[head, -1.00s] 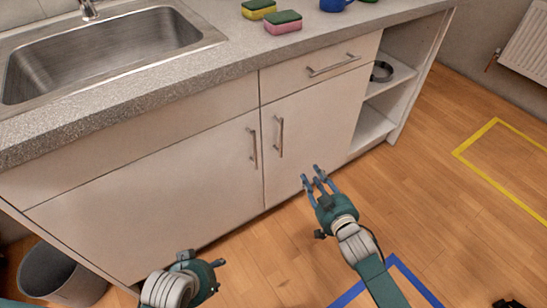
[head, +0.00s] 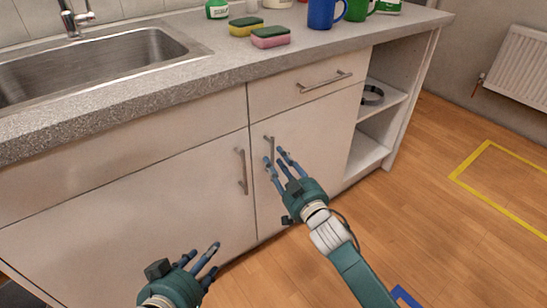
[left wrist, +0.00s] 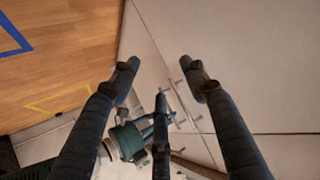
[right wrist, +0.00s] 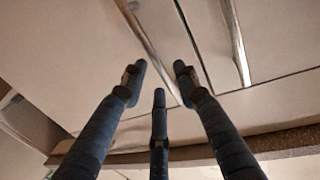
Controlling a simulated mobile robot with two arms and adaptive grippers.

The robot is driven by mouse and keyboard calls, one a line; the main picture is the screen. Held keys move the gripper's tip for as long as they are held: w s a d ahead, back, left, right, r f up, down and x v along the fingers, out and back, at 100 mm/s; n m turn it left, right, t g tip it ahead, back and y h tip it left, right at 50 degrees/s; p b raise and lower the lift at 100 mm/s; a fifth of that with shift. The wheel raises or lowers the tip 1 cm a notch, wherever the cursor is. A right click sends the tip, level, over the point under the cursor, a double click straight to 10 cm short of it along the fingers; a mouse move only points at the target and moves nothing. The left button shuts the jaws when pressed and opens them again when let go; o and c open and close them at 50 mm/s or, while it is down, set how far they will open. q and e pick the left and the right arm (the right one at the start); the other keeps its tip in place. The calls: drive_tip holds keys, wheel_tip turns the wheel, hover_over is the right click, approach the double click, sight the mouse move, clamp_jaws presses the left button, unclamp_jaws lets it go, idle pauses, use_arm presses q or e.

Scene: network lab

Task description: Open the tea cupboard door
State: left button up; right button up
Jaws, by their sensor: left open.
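The cabinet under the counter has a right door (head: 310,155) and a wider left door (head: 130,225), both closed; I cannot tell from labels which is the tea cupboard. The right door's upright bar handle (head: 269,146) is partly behind my right gripper (head: 276,158), whose fingers are open. In the right wrist view this handle (right wrist: 143,30) runs behind the gap between the fingertips; I cannot tell whether they touch it. The left door's handle (head: 241,172) also shows there (right wrist: 237,45). My left gripper (head: 205,260) is open and empty, low before the left door.
A drawer (head: 310,88) with a bar handle sits above the right door. Open shelves (head: 370,155) are at the right end. Sponges (head: 270,37) and mugs (head: 322,12) stand on the counter beside the sink (head: 90,65). The wooden floor at right is clear.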

sight(273, 154)
drive_tip(key=x, duration=0.3)
drive_tip(key=shift+w+b, duration=0.15)
drive_tip(key=shift+b, duration=0.2)
use_arm(q)
drive_tip(key=shift+w+d+r+t+h, duration=0.1)
drive_tip(key=shift+w+d+r+t, duration=0.25)
drive_tip(key=shift+w+r, duration=0.3)
drive_tip(key=shift+w+d+r+t+h, duration=0.1)
drive_tip(key=shift+w+r+t, duration=0.35)
drive_tip(key=shift+r, duration=0.45)
drive_tip(key=shift+w+d+r+t+h, duration=0.1)
drive_tip(key=shift+w+d+r+t, duration=0.15)
drive_tip(key=shift+w+r+t, duration=0.35)
use_arm(e)
clamp_jaws()
